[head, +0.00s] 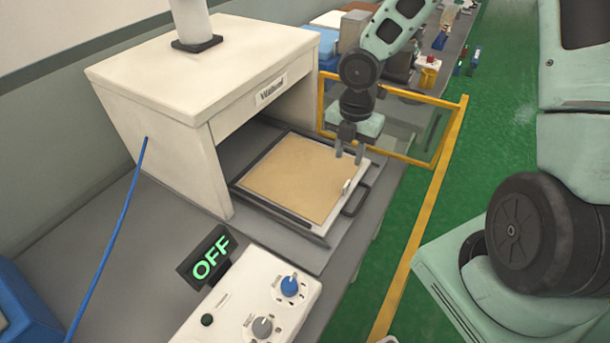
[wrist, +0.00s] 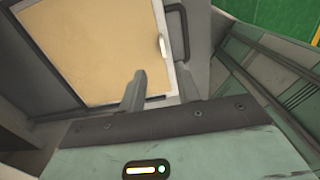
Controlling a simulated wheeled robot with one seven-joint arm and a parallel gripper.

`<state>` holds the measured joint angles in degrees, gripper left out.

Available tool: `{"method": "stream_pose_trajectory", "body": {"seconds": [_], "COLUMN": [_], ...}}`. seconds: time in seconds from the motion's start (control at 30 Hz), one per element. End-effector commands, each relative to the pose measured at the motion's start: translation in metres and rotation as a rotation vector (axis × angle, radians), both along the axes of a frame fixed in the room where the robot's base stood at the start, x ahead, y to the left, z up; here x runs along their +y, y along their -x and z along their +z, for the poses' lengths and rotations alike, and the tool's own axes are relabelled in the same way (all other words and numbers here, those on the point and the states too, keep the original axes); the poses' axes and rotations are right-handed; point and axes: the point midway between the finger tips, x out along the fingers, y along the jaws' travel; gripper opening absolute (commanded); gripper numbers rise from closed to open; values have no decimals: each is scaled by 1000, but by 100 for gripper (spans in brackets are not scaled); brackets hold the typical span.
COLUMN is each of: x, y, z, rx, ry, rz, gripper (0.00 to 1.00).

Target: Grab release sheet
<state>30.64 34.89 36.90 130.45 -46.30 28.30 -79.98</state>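A flat tan sheet (head: 290,178), which looks like the release sheet, lies on a pulled-out tray (head: 277,212) in front of the white press. It also shows in the wrist view (wrist: 85,50). A small white tab (head: 346,187) stands at the sheet's right edge, near the tray's dark handle (head: 357,201). The tab is also in the wrist view (wrist: 162,47). My gripper (head: 349,153) is above the tray's right side, pointing down. In the wrist view my gripper (wrist: 163,72) has its two fingers apart with nothing between them. The tab lies just beyond the fingertips.
The white press housing (head: 165,105) stands over the tray's back left. A yellow-framed clear panel (head: 410,125) stands behind my gripper. A control box with knobs (head: 245,310) and an OFF display (head: 210,257) are in front. Green floor lies to the right.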

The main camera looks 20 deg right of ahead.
Motion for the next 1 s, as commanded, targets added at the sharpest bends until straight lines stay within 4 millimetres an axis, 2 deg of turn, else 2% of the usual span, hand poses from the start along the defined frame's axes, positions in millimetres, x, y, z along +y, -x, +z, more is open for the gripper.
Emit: {"method": "stream_pose_trajectory", "body": {"seconds": [0.03,0.2,0.47,0.7,0.83,1.0], "x": [1,1,0,-3,-3,-3], "y": [1,1,1,4,4,4], "z": [-14,-41,-59,-95,-103,-104], "rx": [5,2,2,2,-1,-1], "ry": [0,0,1,2,1,2], "rz": [4,2,0,1,0,-1], "gripper": [33,33,33,33,33,33]}}
